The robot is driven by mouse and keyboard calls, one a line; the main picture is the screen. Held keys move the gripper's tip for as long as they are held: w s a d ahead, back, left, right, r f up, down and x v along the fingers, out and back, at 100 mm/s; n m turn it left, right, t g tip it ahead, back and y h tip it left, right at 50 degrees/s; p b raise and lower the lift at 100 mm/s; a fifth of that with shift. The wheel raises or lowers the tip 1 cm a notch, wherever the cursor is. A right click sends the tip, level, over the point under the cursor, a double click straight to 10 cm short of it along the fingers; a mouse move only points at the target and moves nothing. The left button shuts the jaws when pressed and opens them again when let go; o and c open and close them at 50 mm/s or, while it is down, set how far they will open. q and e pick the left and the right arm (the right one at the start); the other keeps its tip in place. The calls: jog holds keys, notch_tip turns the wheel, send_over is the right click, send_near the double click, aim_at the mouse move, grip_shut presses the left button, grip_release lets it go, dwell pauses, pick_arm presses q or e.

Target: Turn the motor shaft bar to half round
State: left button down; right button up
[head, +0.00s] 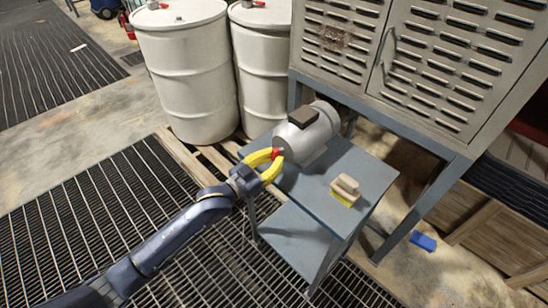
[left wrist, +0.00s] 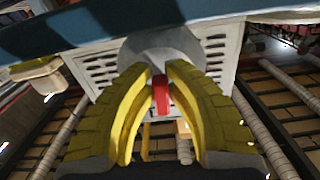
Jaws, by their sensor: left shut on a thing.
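The motor (head: 305,132) is a grey cylinder with a dark box on top, lying on a small blue-grey table. Its red shaft bar (head: 277,154) sticks out at the near left end. My left gripper (head: 274,158), with yellow fingers, is shut on the bar. In the left wrist view the red bar (left wrist: 160,95) stands between the two yellow fingers (left wrist: 158,80), with the grey motor end (left wrist: 160,48) behind. The fingers hide part of the bar and shaft. My right gripper is in neither view.
A beige-and-yellow brush-like block (head: 345,190) lies on the table (head: 322,203) right of the motor. White drums (head: 187,75) stand behind at left. A louvred grey cabinet (head: 440,60) rises behind the table. A blue object (head: 423,242) lies on the floor at right.

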pick_arm(q)
jog(key=shift+n, duration=0.5)
jog(key=c, duration=1.4)
grip_release()
jog(key=shift+o, duration=0.2)
jog(key=shift+s, duration=0.15)
jog(key=v, duration=1.1)
jog(key=shift+s+a, duration=0.25)
jog(key=shift+a, duration=0.05)
